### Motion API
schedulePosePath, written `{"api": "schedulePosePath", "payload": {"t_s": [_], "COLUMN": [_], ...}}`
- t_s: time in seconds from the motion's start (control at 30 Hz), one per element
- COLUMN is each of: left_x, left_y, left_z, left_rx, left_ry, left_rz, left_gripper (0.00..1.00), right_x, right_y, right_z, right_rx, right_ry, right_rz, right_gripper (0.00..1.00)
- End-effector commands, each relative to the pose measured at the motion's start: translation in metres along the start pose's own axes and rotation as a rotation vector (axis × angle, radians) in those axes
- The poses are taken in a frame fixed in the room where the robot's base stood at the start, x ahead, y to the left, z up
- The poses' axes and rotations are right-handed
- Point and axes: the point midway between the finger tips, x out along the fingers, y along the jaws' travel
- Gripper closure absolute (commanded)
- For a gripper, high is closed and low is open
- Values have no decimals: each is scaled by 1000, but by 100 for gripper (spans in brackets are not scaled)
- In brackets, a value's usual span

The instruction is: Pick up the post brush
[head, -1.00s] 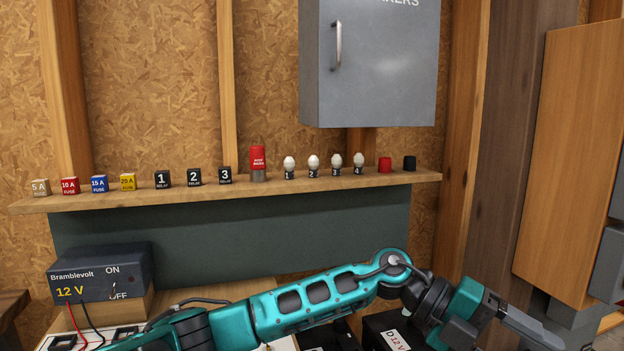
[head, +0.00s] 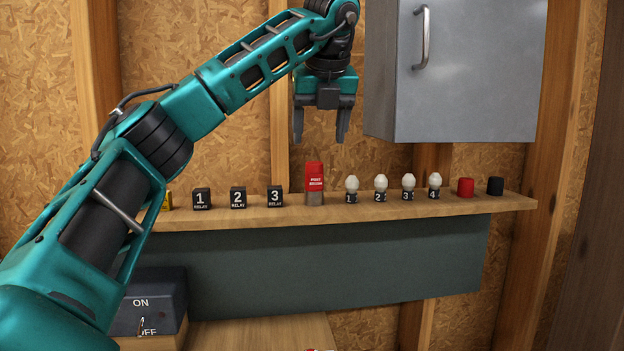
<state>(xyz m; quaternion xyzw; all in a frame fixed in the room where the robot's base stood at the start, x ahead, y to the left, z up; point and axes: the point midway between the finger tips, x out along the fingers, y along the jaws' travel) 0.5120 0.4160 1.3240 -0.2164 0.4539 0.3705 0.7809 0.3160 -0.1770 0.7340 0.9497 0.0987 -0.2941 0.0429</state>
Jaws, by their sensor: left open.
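The post brush (head: 314,179) stands upright on the wooden shelf (head: 400,210), with a red labelled body on a grey-brown base. My left gripper (head: 321,138) hangs above it with its fingers pointing down. The fingers are open, with a clear gap between them, and nothing is held. The fingertips are a little above the brush's top in the picture and apart from it. My right gripper is not in view.
Relay 3 (head: 275,196) stands left of the brush, with relay 2 (head: 238,197) and relay 1 (head: 201,198) beyond. Bulb 1 (head: 351,187) stands close on the right. A grey cabinet (head: 470,75) hangs right of my gripper. A power box (head: 150,300) sits below the shelf.

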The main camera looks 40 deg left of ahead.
Motion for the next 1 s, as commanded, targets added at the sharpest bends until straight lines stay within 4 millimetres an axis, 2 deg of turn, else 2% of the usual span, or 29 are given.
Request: {"api": "schedulePosePath", "payload": {"t_s": [0.2,0.4,0.67,0.9,1.0], "left_x": [31,63,83,119,125], "left_y": [4,4,3,2,2], "left_z": [0,2,3,6,6], "left_rx": [-10,-10,-9,-9,-9], "left_ry": [1,-1,-2,-2,-2], "left_rz": [11,9,8,8,7], "left_gripper": [32,32,32,32,32], "right_x": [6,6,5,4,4], "right_y": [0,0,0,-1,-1], "right_z": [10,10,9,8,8], "right_rx": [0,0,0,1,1], "right_ry": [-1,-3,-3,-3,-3], "right_rz": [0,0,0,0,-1], "right_gripper": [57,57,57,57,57]}}
